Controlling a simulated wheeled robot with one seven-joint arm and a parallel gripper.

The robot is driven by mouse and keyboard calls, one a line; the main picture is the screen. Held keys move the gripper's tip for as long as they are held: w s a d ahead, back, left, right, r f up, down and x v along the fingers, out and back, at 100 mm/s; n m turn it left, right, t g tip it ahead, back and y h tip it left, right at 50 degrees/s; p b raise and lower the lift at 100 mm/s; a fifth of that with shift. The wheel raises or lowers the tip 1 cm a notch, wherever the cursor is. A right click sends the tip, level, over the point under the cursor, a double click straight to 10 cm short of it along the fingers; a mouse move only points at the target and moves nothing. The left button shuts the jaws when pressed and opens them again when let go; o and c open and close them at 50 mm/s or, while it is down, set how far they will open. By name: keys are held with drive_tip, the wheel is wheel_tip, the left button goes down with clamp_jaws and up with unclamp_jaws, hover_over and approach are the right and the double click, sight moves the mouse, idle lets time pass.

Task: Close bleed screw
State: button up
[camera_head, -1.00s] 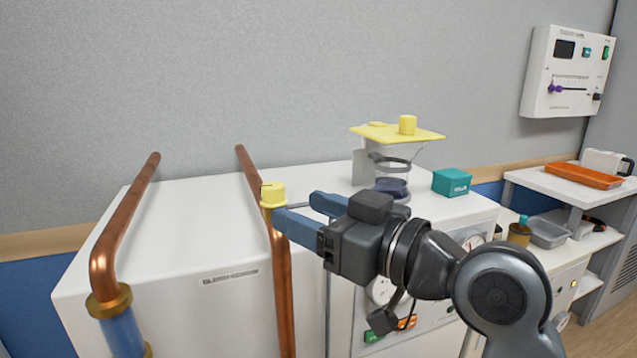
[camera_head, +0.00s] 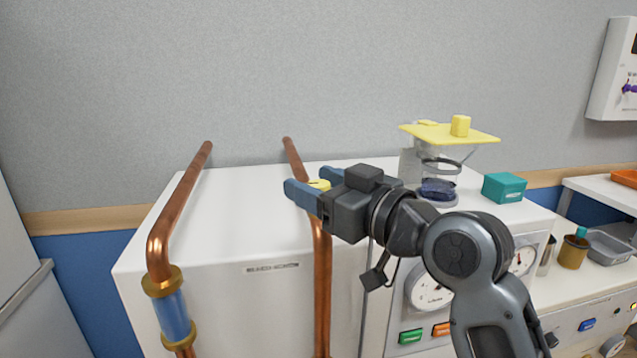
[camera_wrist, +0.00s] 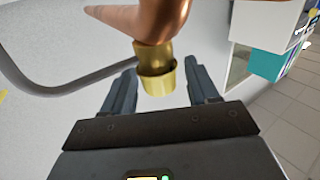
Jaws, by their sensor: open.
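In the wrist view the yellow cap (camera_wrist: 157,84) sits on a brass stem (camera_wrist: 152,52) below the copper pipe bend. My gripper (camera_head: 308,181) is open at the cap, with its blue fingers on either side of it. In the wrist view my gripper (camera_wrist: 160,72) has a visible gap between each finger and the cap.
The white cabinet (camera_head: 220,250) lies below my gripper. A left copper pipe (camera_head: 175,215) with a blue sleeve stands beside it. A glass vessel with a yellow lid (camera_head: 450,134) and a teal box (camera_head: 503,187) stand to the right. Dials and buttons are on the cabinet front.

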drive_tip(key=c, duration=0.9)
drive_tip(key=shift+c, duration=0.2)
